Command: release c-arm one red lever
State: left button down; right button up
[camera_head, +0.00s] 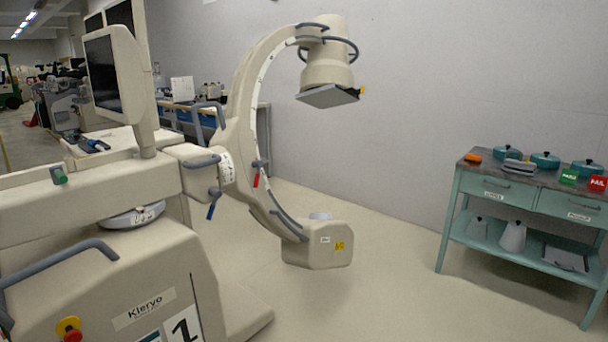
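The cream C-arm machine (150,277) fills the left and middle of the head view. Its base carries a "Kleryo" label and a large figure 1. The curved C-arm (244,95) rises from it toward the grey wall. A small red lever (256,180) hangs from a dark pivot at the inner side of the curve, pointing down and slightly left. A blue lever (211,210) hangs lower left of it, under the joint housing. Neither of my grippers is in view.
A teal cart (450,221) with pots, green and red signs and an orange item stands at the right. Open floor lies between it and the machine. A red and yellow stop button (70,331) and grey handle bars (62,262) stick out at the near left.

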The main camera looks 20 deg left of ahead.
aim_at(258, 165)
jog(key=i+u, duration=0.1)
jog(key=i, duration=0.55)
jog(key=i+l+u, duration=0.1)
jog(key=i, duration=0.6)
jog(key=i+l+u, duration=0.2)
jog(key=i+u, duration=0.2)
jog(key=i+l+u, duration=0.4)
jog(key=i, duration=0.2)
jog(key=i+l+u, duration=0.45)
jog(key=k+l, duration=0.05)
